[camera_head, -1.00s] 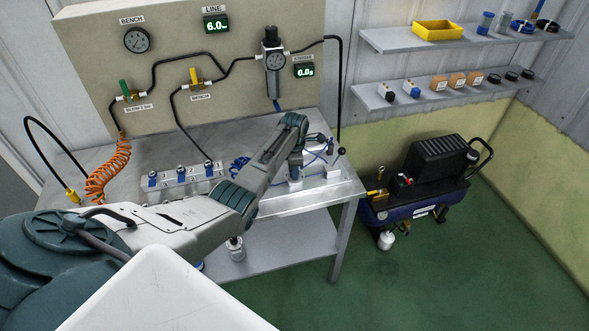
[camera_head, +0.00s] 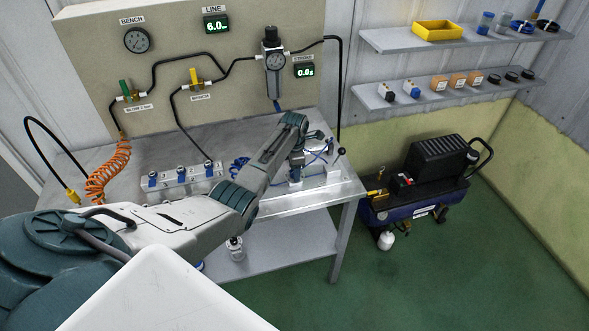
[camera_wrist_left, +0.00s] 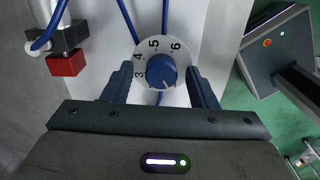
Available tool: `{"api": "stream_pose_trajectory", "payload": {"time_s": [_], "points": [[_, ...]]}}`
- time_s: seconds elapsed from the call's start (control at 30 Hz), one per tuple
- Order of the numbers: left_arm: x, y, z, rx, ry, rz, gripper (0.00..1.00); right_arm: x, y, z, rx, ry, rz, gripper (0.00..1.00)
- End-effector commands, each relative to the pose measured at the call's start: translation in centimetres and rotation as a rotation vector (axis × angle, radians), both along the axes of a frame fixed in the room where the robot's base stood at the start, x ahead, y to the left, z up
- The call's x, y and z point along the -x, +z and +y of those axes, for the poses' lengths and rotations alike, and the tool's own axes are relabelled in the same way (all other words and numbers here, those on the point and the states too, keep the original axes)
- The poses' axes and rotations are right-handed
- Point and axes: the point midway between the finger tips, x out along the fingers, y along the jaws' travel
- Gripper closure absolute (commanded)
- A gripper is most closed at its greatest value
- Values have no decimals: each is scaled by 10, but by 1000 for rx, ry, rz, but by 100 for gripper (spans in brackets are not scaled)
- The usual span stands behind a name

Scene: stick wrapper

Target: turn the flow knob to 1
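The flow knob (camera_wrist_left: 161,72) is a round blue knob on a white dial plate (camera_wrist_left: 143,50). The digits 3, 4, 5 and 6 show on the dial; the rest is hidden or unclear. A small pale mark shows on the knob's lower edge. My left gripper (camera_wrist_left: 162,78) is open, with one finger on each side of the knob and gaps visible between them and it. In the head view my left gripper (camera_head: 297,168) is low over the right end of the bench, and the knob is hard to make out there. My right gripper is not in view.
A red-and-black block (camera_wrist_left: 67,58) stands left of the dial in the wrist view. Blue tubes run behind the dial. A valve manifold (camera_head: 180,180) sits left on the bench (camera_head: 275,205). The compressor (camera_head: 415,190) stands on the floor to the right.

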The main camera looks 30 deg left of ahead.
Motion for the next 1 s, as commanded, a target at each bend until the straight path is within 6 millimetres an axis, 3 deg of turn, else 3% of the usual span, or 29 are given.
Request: {"api": "stream_pose_trajectory", "payload": {"time_s": [0.37,0.53,0.8,1.0], "points": [[0,5,0,1,-1,-1,48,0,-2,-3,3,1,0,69],[0,28,0,-1,-1,-3,48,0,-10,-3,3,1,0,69],[0,82,0,-1,-1,-2,48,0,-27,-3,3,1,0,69],[0,103,0,1,0,1,48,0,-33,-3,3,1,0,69]]}}
